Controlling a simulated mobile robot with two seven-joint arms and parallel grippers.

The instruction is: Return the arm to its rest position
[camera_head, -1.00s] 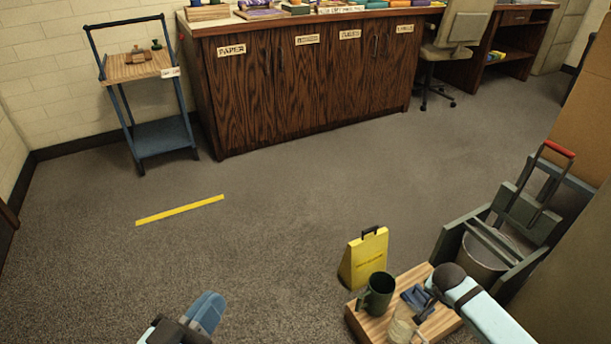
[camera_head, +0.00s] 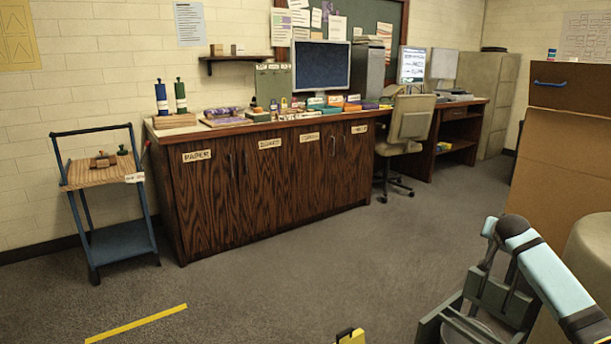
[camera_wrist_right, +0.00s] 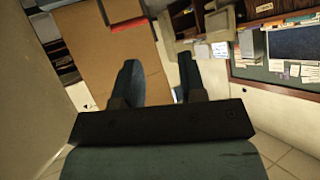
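Beyond the fingers are a brown cardboard-coloured box (camera_wrist_right: 105,50) and the room's wall. My left arm and left gripper are out of view.
A long wooden cabinet (camera_head: 225,200) and a blue trolley (camera_head: 122,245) are farther back. The middle floor (camera_head: 300,290) is clear, with yellow tape (camera_head: 137,324) at left.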

